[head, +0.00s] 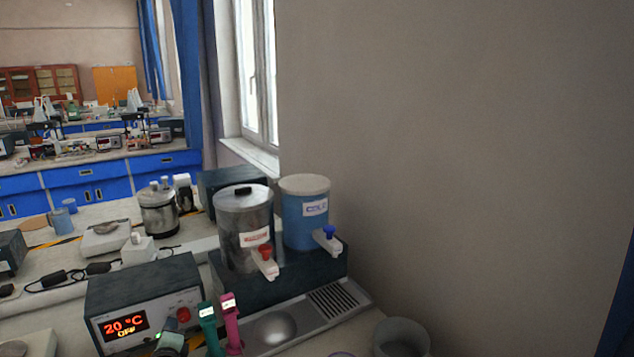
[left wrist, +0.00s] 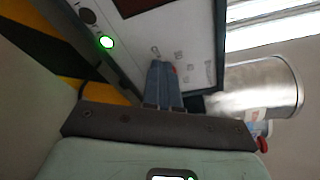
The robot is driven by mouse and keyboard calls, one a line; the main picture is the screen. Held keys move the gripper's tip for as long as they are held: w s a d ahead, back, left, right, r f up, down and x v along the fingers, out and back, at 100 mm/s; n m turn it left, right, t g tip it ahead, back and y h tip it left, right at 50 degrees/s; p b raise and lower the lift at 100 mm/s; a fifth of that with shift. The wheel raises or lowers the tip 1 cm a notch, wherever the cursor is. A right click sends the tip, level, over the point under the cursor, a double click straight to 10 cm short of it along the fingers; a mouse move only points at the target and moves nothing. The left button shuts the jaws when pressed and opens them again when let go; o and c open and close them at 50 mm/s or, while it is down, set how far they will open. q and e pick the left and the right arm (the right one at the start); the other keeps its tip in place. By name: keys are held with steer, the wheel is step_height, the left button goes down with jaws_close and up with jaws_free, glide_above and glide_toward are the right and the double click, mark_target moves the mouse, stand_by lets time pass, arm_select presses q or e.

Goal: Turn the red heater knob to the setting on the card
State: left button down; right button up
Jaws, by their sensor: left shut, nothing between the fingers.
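The heater control box (head: 140,291) stands at the lower left of the head view, its red display reading 20 °C and OFF. The red knob (head: 183,313) is on its front panel, to the right of the display. In the left wrist view the panel (left wrist: 190,38) shows small marks, and only a sliver of red knob (left wrist: 173,69) shows behind my fingers. My left gripper (head: 178,328) is in front of the panel, close to the knob. Its fingers (left wrist: 158,64) are shut together and empty; contact with the knob cannot be told. No setting card is readable. My right gripper is out of view.
Green (head: 208,322) and pink (head: 231,322) upright items stand just right of the gripper. Behind are a steel urn (head: 240,222) with a red tap and a blue COLD urn (head: 304,236). A drip tray (head: 335,300) and a wall bound the right.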

arm_select(q)
steer(key=shift+w+r, duration=0.1)
steer(key=shift+r, duration=0.15)
stand_by(0.7)
steer(key=shift+w+r+p, duration=0.1)
steer(key=shift+r+p, duration=0.3)
steer(key=shift+p, duration=0.4)
steer(key=shift+w+d, duration=0.15)
steer(key=shift+w, duration=0.15)
steer(key=shift+d+r+p, duration=0.2)
steer(key=shift+d+p, duration=0.1)
steer(key=shift+p, duration=0.55)
steer(key=shift+f, duration=0.1)
steer(key=shift+s+a+r, duration=0.15)
steer(key=shift+a+r, duration=0.1)
steer(key=shift+r, duration=0.05)
steer(key=shift+d+f+p+v, duration=0.15)
steer(key=shift+v, duration=0.8)
steer(key=shift+d+f+p+v, duration=0.1)
steer(key=shift+d+p+v, duration=0.1)
steer(key=shift+v, duration=0.8)
steer(key=shift+d+f+p+v, duration=0.1)
steer(key=shift+d+f+v, duration=0.05)
steer(key=shift+v, duration=0.8)
steer(key=shift+r, duration=0.1)
